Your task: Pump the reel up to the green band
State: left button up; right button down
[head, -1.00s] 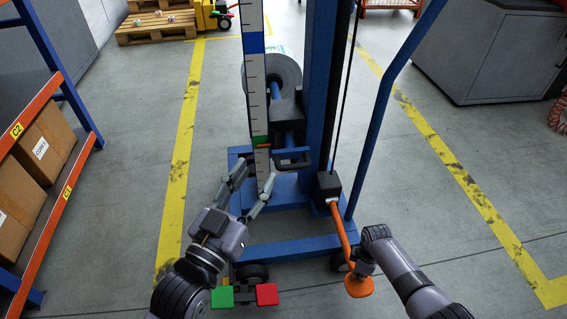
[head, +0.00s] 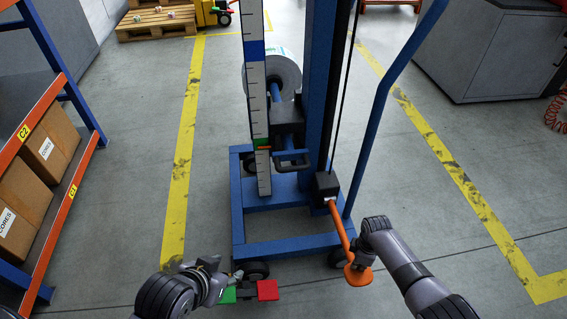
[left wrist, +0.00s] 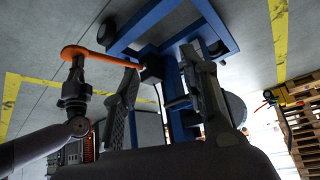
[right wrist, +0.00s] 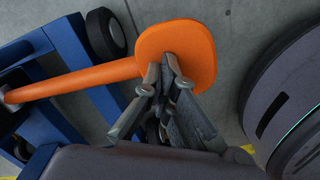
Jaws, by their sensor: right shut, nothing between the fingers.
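The white reel (head: 287,70) sits on the blue lift's carriage (head: 288,115). Beside it stands an upright scale (head: 255,90) with a green band (head: 261,143) low down and a blue band (head: 254,49) higher up. An orange pointer (head: 264,149) lies at the green band's lower edge. The orange pump lever (head: 340,225) slopes from a black pump block (head: 327,185) to a flat pad (head: 358,276). My right gripper (right wrist: 170,68) is shut and empty, its tips against or just over the pad. My left gripper (left wrist: 168,70) is open and empty, left of the lift's base.
A green pedal (head: 229,295) and a red pedal (head: 267,290) sit at the base's front. An orange-and-blue rack with boxes (head: 50,150) stands left. A blue handle bar (head: 385,95) rises right of the mast. Floor right of the lift is clear.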

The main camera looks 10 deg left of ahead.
pick_arm(q)
jog(key=s+a+f+g+p, duration=0.1)
jog(key=s+a+g, duration=0.15)
jog(key=s, duration=0.35)
pick_arm(e)
jog(key=shift+s+r, duration=0.1)
jog(key=shift+r, duration=0.65)
notch_tip(320, 180, up, 2)
jog(key=shift+p, duration=1.1)
jog(key=shift+r+p, duration=1.5)
jog(key=shift+r, duration=0.05)
pick_arm(q)
notch_tip(320, 180, down, 11)
jog(key=w+d+g, duration=0.1)
jog(key=shift+w+y, duration=0.2)
jog(key=shift+y, duration=0.2)
jog(key=shift+g, duration=0.25)
